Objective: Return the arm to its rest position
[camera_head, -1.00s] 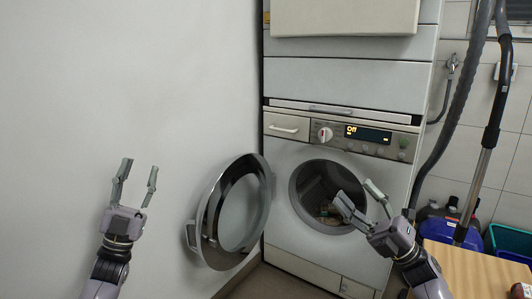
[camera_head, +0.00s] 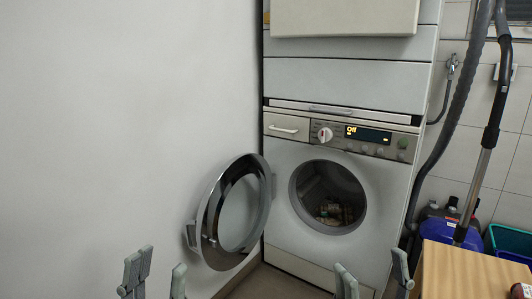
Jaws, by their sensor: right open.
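The front-loading machine (camera_head: 285,222) stands against the wall with its round door (camera_head: 233,212) swung open to the left. Its display (camera_head: 368,134) reads "Off". Some items (camera_head: 334,213) lie inside the drum, too dim to make out. My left gripper (camera_head: 156,275) shows only its fingertips at the bottom edge, apart and empty, left of the door. My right gripper (camera_head: 374,281) also shows only its fingertips at the bottom edge, open and empty, in front of the machine's lower right. The rest of both arms is out of view.
A wooden-topped cabinet (camera_head: 465,268) stands at the lower right, close to my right gripper. A bare wall (camera_head: 110,120) fills the left side.

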